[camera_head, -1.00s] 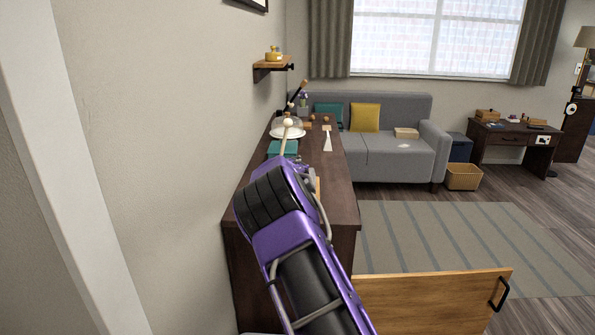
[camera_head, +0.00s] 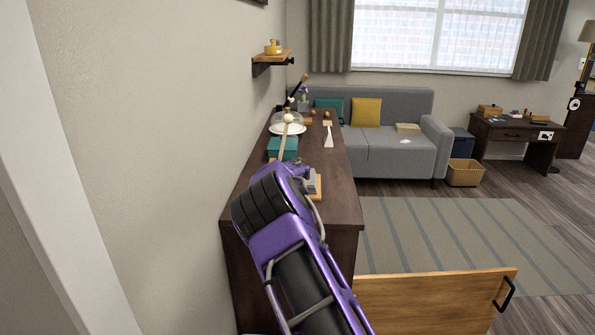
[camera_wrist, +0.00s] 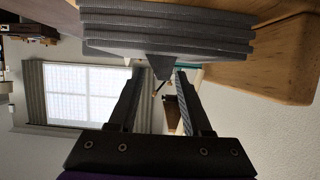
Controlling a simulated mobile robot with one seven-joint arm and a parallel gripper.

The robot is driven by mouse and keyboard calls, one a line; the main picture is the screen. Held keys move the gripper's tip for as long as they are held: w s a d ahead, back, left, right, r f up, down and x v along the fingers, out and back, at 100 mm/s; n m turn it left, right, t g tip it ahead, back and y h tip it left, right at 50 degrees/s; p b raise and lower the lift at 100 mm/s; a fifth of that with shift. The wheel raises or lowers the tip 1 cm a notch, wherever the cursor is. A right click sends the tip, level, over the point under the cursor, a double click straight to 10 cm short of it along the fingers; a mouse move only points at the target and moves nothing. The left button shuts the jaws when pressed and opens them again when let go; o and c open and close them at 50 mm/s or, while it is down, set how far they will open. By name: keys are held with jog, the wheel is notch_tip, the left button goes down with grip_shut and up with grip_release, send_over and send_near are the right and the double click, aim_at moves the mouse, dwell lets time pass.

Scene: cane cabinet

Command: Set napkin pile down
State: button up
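The grey napkin pile (camera_wrist: 165,32) is close above my gripper's fingers in the wrist view, stacked in several folded layers with a corner hanging toward the fingers. In the head view a grey part of the pile (camera_head: 311,182) shows beside my arm, on a wooden board (camera_head: 318,194). The board also shows in the wrist view (camera_wrist: 285,60). My gripper (camera_wrist: 160,75) has its two fingers apart with a visible gap and nothing clearly held between them. In the head view my arm hides the fingers and most of the pile.
The board is on a dark wooden cabinet top (camera_head: 335,170) along the wall. A teal box (camera_head: 283,147), a white plate under a glass dome (camera_head: 288,128) and a white spatula (camera_head: 328,135) are farther back. An open wooden door (camera_head: 430,300) juts out at the front right.

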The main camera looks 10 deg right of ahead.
jog(key=shift+r, duration=0.1)
jog(key=shift+s+a+r, duration=0.2)
jog(key=shift+s, duration=0.3)
jog(key=v, duration=1.1)
jog(key=shift+d, duration=0.1)
